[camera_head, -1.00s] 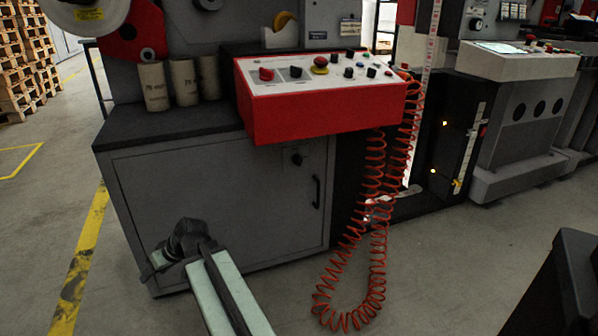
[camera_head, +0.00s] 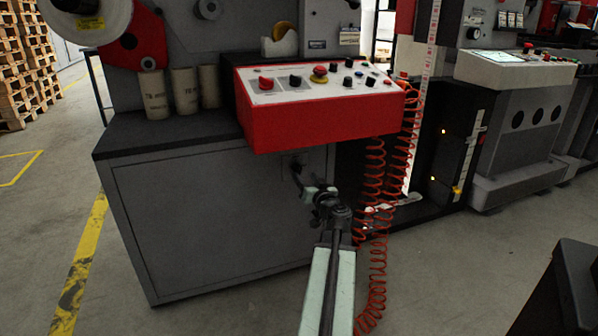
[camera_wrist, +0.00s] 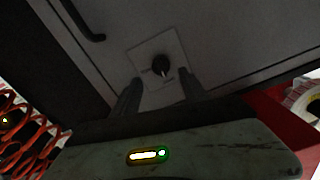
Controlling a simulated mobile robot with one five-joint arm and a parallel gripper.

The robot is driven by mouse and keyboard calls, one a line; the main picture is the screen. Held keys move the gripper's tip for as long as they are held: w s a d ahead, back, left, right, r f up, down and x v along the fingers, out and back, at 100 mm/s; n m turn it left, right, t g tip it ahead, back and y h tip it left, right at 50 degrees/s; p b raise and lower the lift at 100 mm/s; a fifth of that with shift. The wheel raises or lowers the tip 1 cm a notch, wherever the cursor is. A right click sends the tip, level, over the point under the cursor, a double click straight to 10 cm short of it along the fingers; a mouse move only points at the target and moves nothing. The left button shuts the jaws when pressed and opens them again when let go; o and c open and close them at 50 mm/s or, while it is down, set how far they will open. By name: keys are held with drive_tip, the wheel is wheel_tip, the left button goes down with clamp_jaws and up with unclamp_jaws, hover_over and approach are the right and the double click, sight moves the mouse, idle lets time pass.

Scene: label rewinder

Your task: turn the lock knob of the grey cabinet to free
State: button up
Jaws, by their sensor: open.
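The grey cabinet (camera_head: 205,220) stands below the red control box. In the wrist view its dark lock knob (camera_wrist: 161,65) sits on a pale square plate (camera_wrist: 143,50) on the door (camera_wrist: 215,40). My gripper (camera_wrist: 159,82) is open, with one finger to each side just below the knob in that picture. The knob appears between or just beyond the fingertips; I cannot tell whether they touch it. In the head view my gripper (camera_head: 298,176) is at the door's upper right, and it and the wrist hide most of the knob.
The red control box (camera_head: 320,125) overhangs close above my gripper. A red coiled cable (camera_head: 375,190) hangs just right of my arm. A black door handle (camera_wrist: 85,22) shows in the wrist view. The floor left of the cabinet is clear.

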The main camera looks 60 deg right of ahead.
sight(300, 171)
drive_tip(key=x, duration=0.6)
drive_tip(key=shift+w+d, duration=0.1)
drive_tip(key=shift+w, duration=0.1)
clamp_jaws()
drive_tip(key=m, duration=0.4)
drive_tip(key=shift+s, duration=0.1)
drive_tip(key=m, duration=0.4)
drive_tip(key=shift+m, duration=0.4)
drive_tip(key=m, duration=0.4)
drive_tip(key=shift+f, duration=0.1)
drive_tip(key=shift+m, duration=2.5)
